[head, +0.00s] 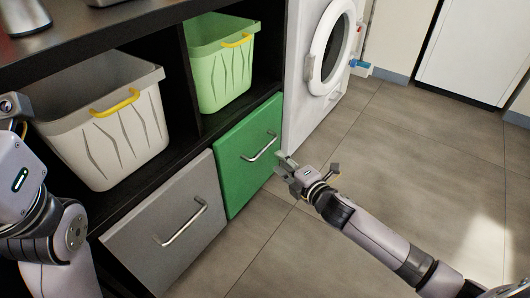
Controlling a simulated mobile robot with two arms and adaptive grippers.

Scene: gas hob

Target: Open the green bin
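The green bin front (236,170) is at the lower right of the dark shelf unit, with a silver bar handle (262,148) slanting across it. It looks shut, roughly in line with the grey front beside it. My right gripper (293,170) is just right of the green front, near its right edge and a little away from the handle. Its fingers look spread and nothing shows between them. My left gripper (12,108) shows only in part at the left edge, far from the green front; its fingers are not clear.
A grey bin front (170,222) with a handle is left of the green one. Above them stand a white basket (105,125) and a light green basket (222,70) with yellow handles. A white washing machine (303,95) stands close on the right. The tiled floor (400,150) is clear.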

